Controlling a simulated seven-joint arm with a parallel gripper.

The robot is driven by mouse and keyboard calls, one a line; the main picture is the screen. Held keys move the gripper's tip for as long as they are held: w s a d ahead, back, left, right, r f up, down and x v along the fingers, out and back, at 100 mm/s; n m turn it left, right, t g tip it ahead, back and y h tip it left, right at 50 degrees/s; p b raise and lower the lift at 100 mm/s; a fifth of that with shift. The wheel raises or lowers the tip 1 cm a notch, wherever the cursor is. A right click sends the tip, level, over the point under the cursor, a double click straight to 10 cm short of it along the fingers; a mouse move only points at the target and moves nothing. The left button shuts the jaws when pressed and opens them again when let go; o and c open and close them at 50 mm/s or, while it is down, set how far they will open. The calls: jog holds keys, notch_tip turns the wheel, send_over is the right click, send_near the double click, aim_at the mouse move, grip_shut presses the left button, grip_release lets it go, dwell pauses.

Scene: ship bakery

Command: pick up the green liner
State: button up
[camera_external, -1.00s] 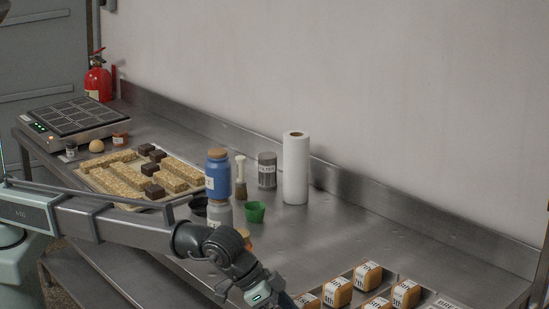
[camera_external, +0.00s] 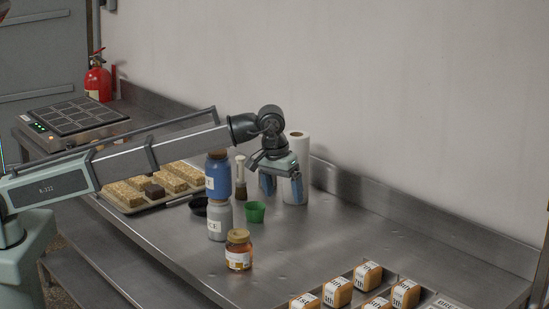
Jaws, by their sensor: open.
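The green liner (camera_external: 255,213) is a small green cup standing on the steel counter, just right of the grey jar and in front of the brush. My gripper (camera_external: 282,187) is open and points down. In the picture it is above and to the right of the liner and in front of the white paper roll. Nothing shows between its fingers but background. It looks apart from the liner; its exact height and depth are hard to tell.
A blue jar (camera_external: 218,178), a grey jar (camera_external: 219,222), a brush (camera_external: 241,185) and a black cup (camera_external: 199,206) crowd the liner's left and back. A honey-coloured jar (camera_external: 238,252) stands in front. The paper roll (camera_external: 297,150) stands behind. The counter (camera_external: 340,235) is clear to the right.

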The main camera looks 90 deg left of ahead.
jog(key=s+a+r+n+g+h, duration=0.1)
jog(key=s+a+n, duration=0.1)
jog(key=s+a, duration=0.35)
jog(key=s+a+r+n+g, duration=0.1)
jog(key=s+a, duration=0.1)
jog(key=a, duration=0.6)
send_over(255, 207)
jog(key=d, duration=0.2)
jog(key=f, duration=0.6)
jog(key=w+f, duration=0.1)
jog(key=f, duration=0.2)
jog(key=shift+d, duration=0.15)
jog(key=shift+s+d+f, duration=0.1)
jog(key=shift+s+f, duration=0.15)
jog(key=shift+f, duration=1.05)
jog(key=shift+s+f, duration=0.2)
jog(key=shift+f, duration=1.1)
jog(key=shift+c, duration=0.3)
jog(key=c, duration=0.6)
